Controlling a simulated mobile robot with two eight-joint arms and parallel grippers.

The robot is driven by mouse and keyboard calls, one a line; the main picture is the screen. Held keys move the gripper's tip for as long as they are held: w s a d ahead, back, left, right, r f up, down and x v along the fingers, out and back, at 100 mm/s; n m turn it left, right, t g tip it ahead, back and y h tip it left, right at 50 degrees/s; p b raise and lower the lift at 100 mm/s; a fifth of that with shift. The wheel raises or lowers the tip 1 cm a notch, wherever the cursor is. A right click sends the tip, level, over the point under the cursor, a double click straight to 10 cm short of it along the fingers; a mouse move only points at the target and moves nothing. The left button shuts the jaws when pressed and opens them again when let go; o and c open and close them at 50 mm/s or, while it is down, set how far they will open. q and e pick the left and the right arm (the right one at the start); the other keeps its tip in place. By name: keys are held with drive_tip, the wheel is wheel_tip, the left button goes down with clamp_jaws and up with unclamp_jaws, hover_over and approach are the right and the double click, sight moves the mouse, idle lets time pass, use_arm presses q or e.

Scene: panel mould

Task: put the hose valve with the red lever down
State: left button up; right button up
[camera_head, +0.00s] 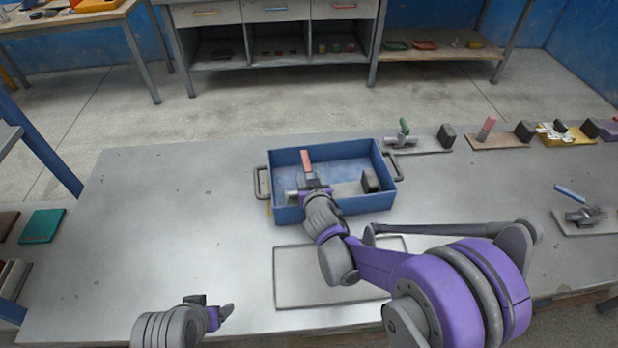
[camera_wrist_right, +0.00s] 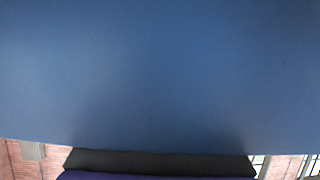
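The hose valve with the red lever (camera_head: 306,162) is at the left side of the blue tray (camera_head: 391,166). Its red lever stands up; its grey body is partly hidden by my right gripper. A grey plate with a black block (camera_head: 370,182) lies to its right in the tray. My right gripper (camera_head: 313,190) reaches over the tray's front wall to the valve; its fingers are hidden, so whether it grips is unclear. A blue surface fills most of the right wrist view (camera_wrist_right: 160,70). My left gripper (camera_head: 212,311) is low at the front, away from the tray; its opening is unclear.
A pale rectangular panel (camera_head: 300,287) lies in front of the tray, partly under my right arm. Plates with a green-lever valve (camera_head: 404,133), a pink-lever valve (camera_head: 487,130) and a blue-lever valve (camera_head: 582,208) are to the right. The metal table (camera_head: 165,220) is clear on the left.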

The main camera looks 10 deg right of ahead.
drive_tip(key=shift+r, duration=0.1)
drive_tip(key=a+v, duration=0.1)
drive_tip(key=v, duration=1.1)
drive_tip(key=s+d+f+g, duration=0.1)
drive_tip(key=s+d+g, duration=0.1)
drive_tip(key=s+d, duration=0.2)
drive_tip(key=s+d+g, duration=0.3)
drive_tip(key=s, duration=0.8)
drive_tip(key=s+d+f+g+h+p, duration=0.1)
drive_tip(key=s+d+g, duration=0.2)
drive_tip(key=s, duration=0.5)
drive_tip(key=shift+d+f+m, duration=0.2)
drive_tip(key=shift+d, duration=0.2)
drive_tip(key=shift+d+f+m, duration=0.2)
drive_tip(key=shift+d, duration=0.25)
